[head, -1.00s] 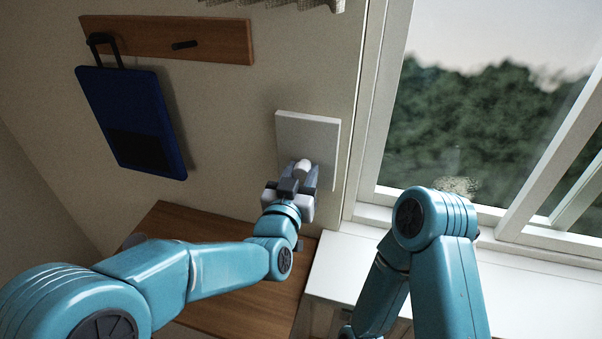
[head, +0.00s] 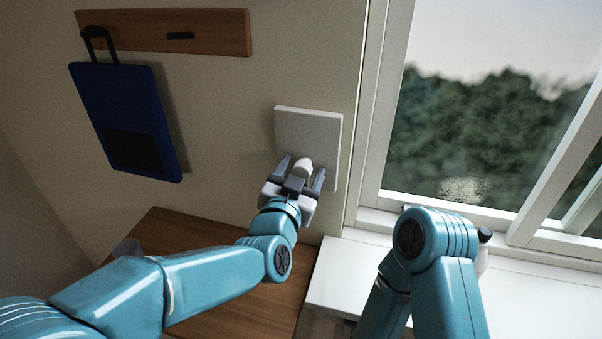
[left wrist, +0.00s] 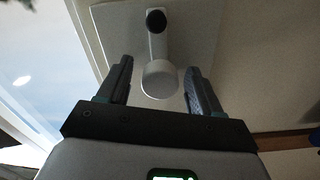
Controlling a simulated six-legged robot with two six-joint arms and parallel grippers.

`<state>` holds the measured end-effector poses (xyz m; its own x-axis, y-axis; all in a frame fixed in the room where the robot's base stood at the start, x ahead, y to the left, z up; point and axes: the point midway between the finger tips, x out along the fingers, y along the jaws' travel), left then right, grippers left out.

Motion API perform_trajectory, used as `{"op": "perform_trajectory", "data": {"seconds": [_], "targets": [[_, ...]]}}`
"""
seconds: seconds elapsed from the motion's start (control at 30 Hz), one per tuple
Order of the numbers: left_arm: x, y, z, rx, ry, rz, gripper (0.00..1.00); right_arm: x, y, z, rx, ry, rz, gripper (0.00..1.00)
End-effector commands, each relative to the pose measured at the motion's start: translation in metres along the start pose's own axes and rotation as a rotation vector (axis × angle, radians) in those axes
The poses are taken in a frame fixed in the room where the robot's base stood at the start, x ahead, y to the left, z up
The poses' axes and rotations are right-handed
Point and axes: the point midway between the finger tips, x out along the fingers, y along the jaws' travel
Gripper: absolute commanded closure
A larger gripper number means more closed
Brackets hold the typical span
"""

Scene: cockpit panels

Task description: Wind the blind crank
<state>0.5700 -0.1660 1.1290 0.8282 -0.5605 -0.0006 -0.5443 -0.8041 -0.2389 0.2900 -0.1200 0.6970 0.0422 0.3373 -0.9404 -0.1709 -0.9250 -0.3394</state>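The blind crank has a pale square wall plate (head: 308,130), which also shows in the left wrist view (left wrist: 185,30). In that view a black hub (left wrist: 156,20) sits at the top, and a white crank arm (left wrist: 157,47) runs down to a round white knob (left wrist: 159,80). My left gripper (head: 301,172) is in front of the plate with its fingers spread either side of the knob. Gaps show between the knob and both fingers in the left wrist view (left wrist: 160,82).
A blue bag (head: 128,118) hangs from a wooden wall rail (head: 215,32). A wooden surface (head: 215,300) lies below the crank. A window (head: 480,110) and white sill (head: 345,268) are at right.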

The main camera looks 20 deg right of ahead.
Motion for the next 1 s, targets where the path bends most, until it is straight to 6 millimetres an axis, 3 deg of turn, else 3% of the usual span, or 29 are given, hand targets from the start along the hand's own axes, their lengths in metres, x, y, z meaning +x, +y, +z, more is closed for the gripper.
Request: {"op": "perform_trajectory", "data": {"seconds": [0.23,0.37,0.8,1.0], "targets": [[-0.002,0.000,0.001,-0.001,0.000,0.000,0.35,0.001,0.000,0.000,0.000,0.000,0.000,0.57],[-0.017,0.000,0.002,-0.001,0.001,0.000,0.35,0.007,0.003,0.000,0.000,0.000,0.000,0.57],[-0.128,0.001,0.001,-0.001,0.003,0.000,0.35,0.035,0.013,-0.001,0.000,0.000,0.000,0.57],[-0.157,0.000,0.000,-0.001,0.002,0.000,0.35,0.038,0.014,-0.001,0.000,0.000,0.000,0.57]]}}
